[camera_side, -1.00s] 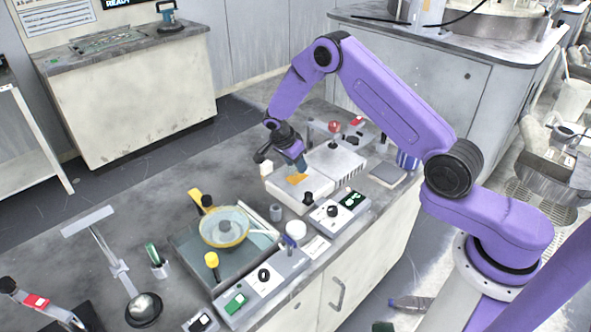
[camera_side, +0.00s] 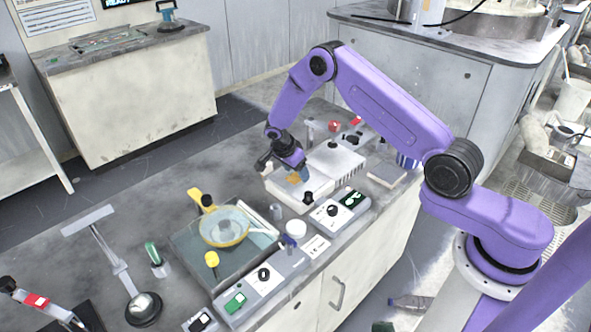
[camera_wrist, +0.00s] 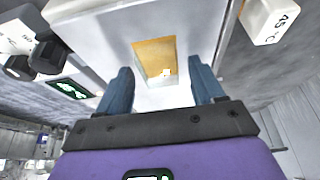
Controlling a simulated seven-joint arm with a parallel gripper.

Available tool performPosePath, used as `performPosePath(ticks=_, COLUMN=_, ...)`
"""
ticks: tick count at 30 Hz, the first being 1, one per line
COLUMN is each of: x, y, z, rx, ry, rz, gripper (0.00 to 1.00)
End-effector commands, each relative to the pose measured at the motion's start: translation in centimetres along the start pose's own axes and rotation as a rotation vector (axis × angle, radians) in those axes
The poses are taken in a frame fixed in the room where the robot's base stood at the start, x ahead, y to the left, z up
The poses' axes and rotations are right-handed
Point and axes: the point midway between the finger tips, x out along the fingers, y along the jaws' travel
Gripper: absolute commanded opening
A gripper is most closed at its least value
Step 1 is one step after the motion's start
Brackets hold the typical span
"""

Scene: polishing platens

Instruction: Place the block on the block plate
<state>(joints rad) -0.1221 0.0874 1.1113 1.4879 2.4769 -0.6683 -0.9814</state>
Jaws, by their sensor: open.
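A flat orange rectangular piece (camera_wrist: 152,50) lies on the pale top of a white unit (camera_wrist: 103,27) in the wrist view. It has a paler edge and a small white spot. I cannot tell whether it is the block or the block plate. In the side view the orange piece (camera_side: 293,179) is partly hidden by my fingers, on the white unit (camera_side: 312,192). My gripper (camera_wrist: 160,68) is open, its two blue fingers apart on either side of the orange piece, with nothing visibly held. In the side view my gripper (camera_side: 301,172) is low over that unit.
A small white box marked 45 °C (camera_wrist: 270,20) stands close at the right in the wrist view. A second white unit (camera_side: 337,160) is just behind.

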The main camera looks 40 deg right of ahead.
Motion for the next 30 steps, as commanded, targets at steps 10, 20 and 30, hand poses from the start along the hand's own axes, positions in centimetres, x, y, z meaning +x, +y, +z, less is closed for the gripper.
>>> performPosePath(ticks=10, x=-4.0, y=-0.1, z=-0.1, rx=-0.001, ry=0.000, rz=-0.005, gripper=0.67)
performPosePath(ticks=20, x=-10.2, y=0.0, z=-0.1, rx=-0.001, ry=-0.001, rz=-0.003, gripper=0.67)
performPosePath(ticks=30, x=-12.3, y=0.0, z=-0.1, rx=0.000, ry=0.000, rz=0.000, gripper=0.67)
